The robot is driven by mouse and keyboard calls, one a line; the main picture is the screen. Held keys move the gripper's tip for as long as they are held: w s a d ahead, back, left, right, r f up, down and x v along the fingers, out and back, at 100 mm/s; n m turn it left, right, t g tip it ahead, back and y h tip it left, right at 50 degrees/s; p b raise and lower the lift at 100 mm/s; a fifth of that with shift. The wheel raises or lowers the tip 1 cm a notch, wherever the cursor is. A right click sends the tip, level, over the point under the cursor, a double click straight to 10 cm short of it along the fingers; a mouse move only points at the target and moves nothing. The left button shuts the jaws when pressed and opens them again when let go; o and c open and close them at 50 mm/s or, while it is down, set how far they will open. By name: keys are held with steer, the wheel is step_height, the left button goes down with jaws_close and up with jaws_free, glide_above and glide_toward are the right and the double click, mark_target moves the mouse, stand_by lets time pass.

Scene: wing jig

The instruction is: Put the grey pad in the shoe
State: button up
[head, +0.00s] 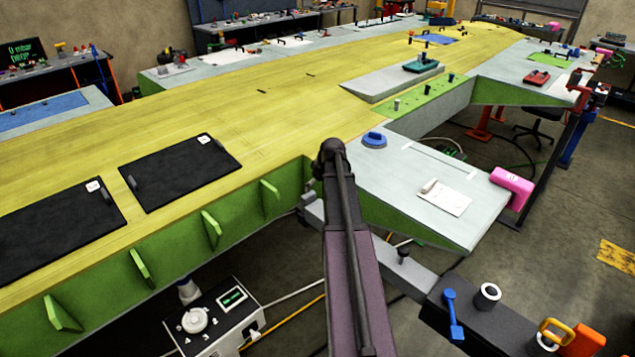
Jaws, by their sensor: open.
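I cannot pick out the grey pad or the shoe with certainty in the head view. A small grey upright piece (396,104) stands on the green strip (425,98) beside the wing's raised block. A small pale piece (429,186) lies on a white sheet (446,199) on the grey panel. I cannot tell whether either is the pad. My arm rises from the bottom centre to a dark joint in front of the panel's left edge. My gripper does not show.
The long yellow wing skin (250,110) carries two black mats (180,172). The grey panel (400,185) holds a blue round piece (374,140), with a pink block (512,186) at its right edge. Green ribs (211,230) jut from the wing's near side. Open floor lies at right.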

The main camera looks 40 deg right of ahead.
steer(key=shift+p+v, duration=0.65)
steer(key=shift+v, duration=0.35)
steer(key=shift+a, duration=0.15)
steer(key=s+a+f+g, duration=0.1)
steer(key=s+a+g, duration=0.1)
steer(key=a, duration=2.1)
steer(key=s+a+g, duration=0.1)
steer(key=s+a, duration=0.4)
steer(key=a, duration=0.4)
steer(key=s+a+g, duration=0.1)
steer(key=s+a, duration=0.4)
steer(key=a, duration=0.5)
steer(key=shift+s+f+m+g, duration=0.25)
steer(key=shift+m+g, duration=0.05)
steer(key=shift+m, duration=0.1)
steer(key=shift+f+b, duration=0.65)
steer(key=shift+b, duration=0.05)
